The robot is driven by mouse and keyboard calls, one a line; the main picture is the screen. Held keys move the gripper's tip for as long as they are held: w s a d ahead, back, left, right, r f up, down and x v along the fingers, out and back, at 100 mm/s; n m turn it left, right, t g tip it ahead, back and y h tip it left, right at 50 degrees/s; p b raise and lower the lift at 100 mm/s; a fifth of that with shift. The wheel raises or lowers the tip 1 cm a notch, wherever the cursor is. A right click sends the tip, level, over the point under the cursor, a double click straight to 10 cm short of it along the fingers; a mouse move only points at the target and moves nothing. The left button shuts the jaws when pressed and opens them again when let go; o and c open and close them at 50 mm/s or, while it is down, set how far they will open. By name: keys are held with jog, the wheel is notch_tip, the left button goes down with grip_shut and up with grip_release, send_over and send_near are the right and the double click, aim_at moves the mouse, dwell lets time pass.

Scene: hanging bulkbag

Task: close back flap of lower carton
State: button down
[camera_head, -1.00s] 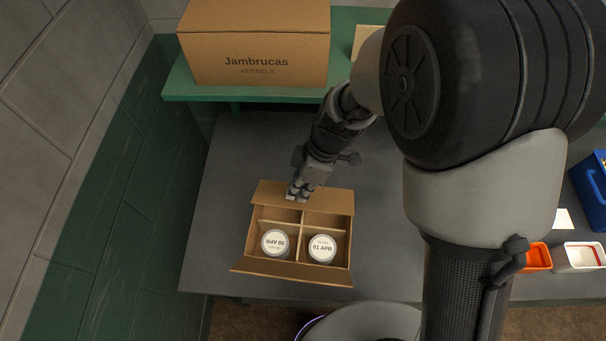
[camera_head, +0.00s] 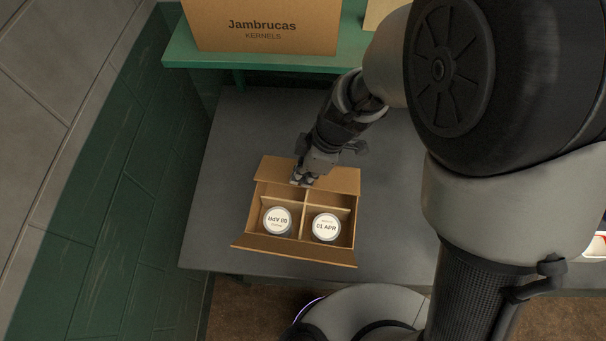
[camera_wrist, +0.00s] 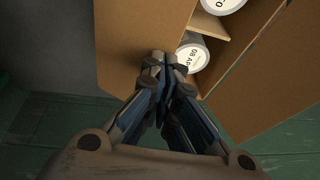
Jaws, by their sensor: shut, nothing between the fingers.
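The lower carton (camera_head: 258,241) is open on the grey table, with its divided inside showing. Two white-lidded jars, marked 08 APR (camera_head: 277,220) and 01 APR (camera_head: 326,227), stand in its front compartments; the back compartments look empty. The back flap (camera_head: 341,180) is folded outward along the far edge; the front flap (camera_head: 300,250) is folded outward too. My gripper (camera_head: 302,182) is shut and empty at the middle of the back flap. In the wrist view my fingertips (camera_wrist: 165,75) lie over a brown cardboard panel (camera_wrist: 130,45); whether they touch it I cannot tell.
A closed carton labelled Jambrucas Kernels (camera_head: 262,30) stands on the green shelf (camera_head: 188,55) behind the table. The grey table (camera_head: 228,130) is clear left of the open carton. My arm hides much of the right side.

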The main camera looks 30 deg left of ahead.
jog(key=shift+t+y, duration=0.4)
jog(key=shift+t, duration=0.5)
jog(key=f+b, duration=0.1)
jog(key=b, duration=0.2)
jog(key=s+f+b, duration=0.1)
jog(key=b, duration=0.3)
jog(key=s+d+f+b, duration=0.1)
jog(key=f+b, duration=0.1)
jog(key=b, duration=0.2)
jog(key=shift+s, duration=0.15)
jog(key=shift+f+b, duration=0.1)
jog(key=shift+b, duration=0.2)
jog(key=shift+r, duration=0.2)
